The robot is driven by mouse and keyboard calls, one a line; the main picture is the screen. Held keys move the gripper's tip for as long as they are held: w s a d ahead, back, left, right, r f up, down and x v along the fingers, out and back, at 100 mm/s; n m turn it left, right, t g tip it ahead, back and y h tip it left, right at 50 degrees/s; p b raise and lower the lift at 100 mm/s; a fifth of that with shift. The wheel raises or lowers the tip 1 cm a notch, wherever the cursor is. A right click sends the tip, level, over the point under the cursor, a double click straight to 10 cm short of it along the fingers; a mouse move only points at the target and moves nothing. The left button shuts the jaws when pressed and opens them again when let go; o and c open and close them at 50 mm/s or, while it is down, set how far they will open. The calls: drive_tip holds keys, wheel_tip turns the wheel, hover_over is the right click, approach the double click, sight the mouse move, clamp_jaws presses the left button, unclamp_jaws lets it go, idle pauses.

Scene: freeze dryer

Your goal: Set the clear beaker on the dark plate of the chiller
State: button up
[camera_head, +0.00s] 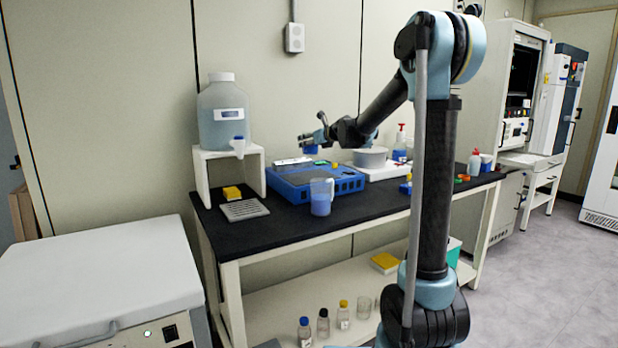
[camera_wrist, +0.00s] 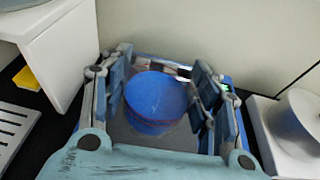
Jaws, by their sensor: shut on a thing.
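My gripper (camera_head: 312,139) hangs over the blue chiller (camera_head: 318,188) on the black bench and is shut on the clear beaker. The beaker (camera_head: 311,149) shows as a small blue shape under the fingers, apparently above the chiller top. In the wrist view, my gripper (camera_wrist: 162,90) has a finger on each side of the beaker (camera_wrist: 155,100), whose round blue contents fill the middle. The chiller's dark plate (camera_wrist: 122,132) shows partly beneath it; the beaker and my gripper hide the rest. I cannot tell the exact gap between beaker and plate.
A clear jug (camera_head: 321,198) with blue liquid stands in front of the chiller. A large carboy (camera_head: 222,112) sits on a white stand (camera_head: 200,172) at left. A white device with a round pot (camera_head: 370,157) stands close at right. The wall is behind.

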sight(309, 153)
drive_tip(key=shift+w, duration=0.2)
drive_tip(key=shift+w+a+f, duration=0.15)
drive_tip(key=shift+f, duration=0.25)
wheel_tip(309, 153, down, 5)
drive_tip(key=shift+a+r, duration=0.1)
drive_tip(key=shift+r, duration=0.1)
drive_tip(key=shift+f, duration=2.3)
drive_tip(key=o, duration=1.2)
drive_tip(key=shift+v, duration=6.15)
